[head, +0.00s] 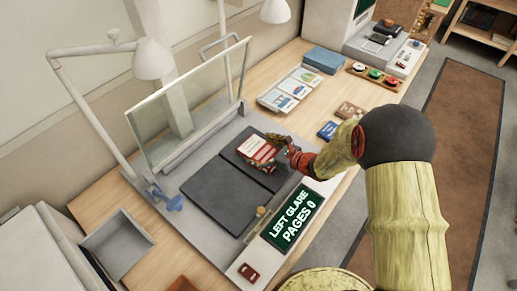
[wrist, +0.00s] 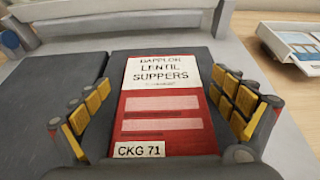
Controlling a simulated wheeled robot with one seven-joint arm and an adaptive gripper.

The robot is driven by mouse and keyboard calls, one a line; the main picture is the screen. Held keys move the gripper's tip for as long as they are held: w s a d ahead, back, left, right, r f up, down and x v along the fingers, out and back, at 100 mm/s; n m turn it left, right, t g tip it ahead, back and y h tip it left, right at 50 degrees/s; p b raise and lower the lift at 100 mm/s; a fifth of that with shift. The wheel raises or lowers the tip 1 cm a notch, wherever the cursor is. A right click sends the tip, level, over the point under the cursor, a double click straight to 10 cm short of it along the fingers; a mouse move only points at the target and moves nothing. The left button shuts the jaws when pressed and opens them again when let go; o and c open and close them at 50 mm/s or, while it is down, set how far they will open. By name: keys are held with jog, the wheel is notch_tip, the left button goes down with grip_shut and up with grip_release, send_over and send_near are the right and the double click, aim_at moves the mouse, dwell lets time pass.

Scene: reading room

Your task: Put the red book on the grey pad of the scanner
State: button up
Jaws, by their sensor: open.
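The red book (head: 259,149), with a white title band reading "Lentil Suppers" and a "CKG 71" label, lies flat on the far end of the right dark grey pad (head: 268,179) of the scanner. The left pad (head: 213,193) beside it is bare. In the wrist view the book (wrist: 165,108) sits between the two yellow-padded fingers of my gripper (wrist: 166,112). The gripper is open, with a gap visible on each side of the book. In the head view my gripper (head: 277,151) is at the book, partly covering its right end.
A tilted glass plate (head: 190,105) and a lamp (head: 153,60) stand behind the pads. An open grey bin (head: 117,244) is at left.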

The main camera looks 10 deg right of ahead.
jog(key=shift+s+d+r+p, duration=0.15)
jog(key=shift+d+r+p, duration=0.05)
jog(key=shift+r+p, duration=0.15)
jog(key=p+v, duration=0.3)
jog(key=v, duration=0.8)
jog(key=shift+s+d, duration=0.1)
jog(key=shift+s, duration=0.05)
jog(key=s+a+r+n+g+h, duration=0.1)
jog(key=s+a+r+n+g, duration=0.25)
jog(key=s+r+n, duration=0.35)
jog(key=s+a+r+n+g, duration=0.3)
jog(key=s+a+r+n, duration=0.1)
jog(key=s+r+n, duration=0.3)
jog(key=s+d+r+n+t+h, duration=0.2)
jog(key=s+d+r+n+h, duration=0.6)
jog(key=d+n, duration=0.4)
notch_tip(320, 180, up, 3)
jog(key=shift+s+f+n+h, duration=0.2)
jog(key=shift+s+n+h, duration=0.1)
jog(key=shift+s+n, duration=0.3)
